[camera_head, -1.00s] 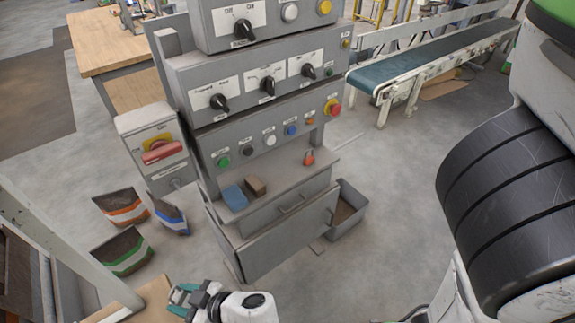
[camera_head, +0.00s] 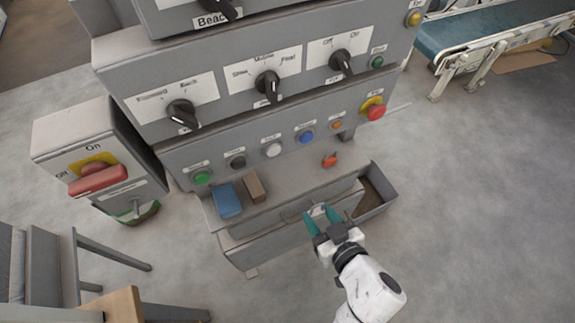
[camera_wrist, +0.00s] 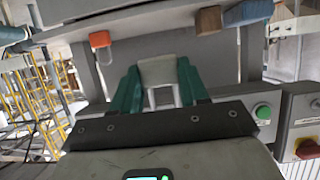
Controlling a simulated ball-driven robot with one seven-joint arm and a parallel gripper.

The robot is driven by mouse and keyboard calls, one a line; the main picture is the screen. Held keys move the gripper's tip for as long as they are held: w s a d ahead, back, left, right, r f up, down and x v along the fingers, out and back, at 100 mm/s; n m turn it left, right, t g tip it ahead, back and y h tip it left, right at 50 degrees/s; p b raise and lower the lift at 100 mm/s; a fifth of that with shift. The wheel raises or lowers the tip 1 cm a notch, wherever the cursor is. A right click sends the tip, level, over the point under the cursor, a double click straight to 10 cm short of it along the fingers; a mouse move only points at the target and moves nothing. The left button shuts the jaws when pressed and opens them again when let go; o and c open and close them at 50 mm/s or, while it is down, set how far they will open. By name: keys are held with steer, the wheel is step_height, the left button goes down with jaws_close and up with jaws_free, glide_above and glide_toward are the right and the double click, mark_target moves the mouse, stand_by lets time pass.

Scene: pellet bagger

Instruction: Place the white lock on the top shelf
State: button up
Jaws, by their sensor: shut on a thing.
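The white lock (camera_wrist: 161,72) is between the green fingers of my gripper (camera_wrist: 160,88) in the wrist view, its pale body clasped and its grey shackle showing on the near side. In the head view my gripper (camera_head: 322,220) is in front of the grey machine, near the drawer handle, and only a little of the lock shows between the fingertips. A grey ledge (camera_head: 290,172) below the button row carries a blue block (camera_head: 227,200), a brown block (camera_head: 254,187) and a red padlock (camera_head: 330,159). I cannot tell whether this ledge is the top shelf.
Knobs and coloured buttons cover the panels (camera_head: 215,120) above the ledge. A switch box (camera_head: 95,150) with a red handle is at left. Clear floor (camera_head: 480,230) lies to the right.

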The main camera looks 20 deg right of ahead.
steer(key=shift+w+r, duration=0.2)
steer(key=shift+r, duration=0.05)
steer(key=p, duration=0.4)
glide_above(284, 172)
step_height(284, 172, down, 3)
steer(key=shift+s+r, duration=0.1)
step_height(284, 172, down, 4)
steer(key=b, duration=0.3)
steer(key=shift+w+f, duration=0.2)
steer(key=shift+f, duration=0.2)
steer(key=o, duration=1.1)
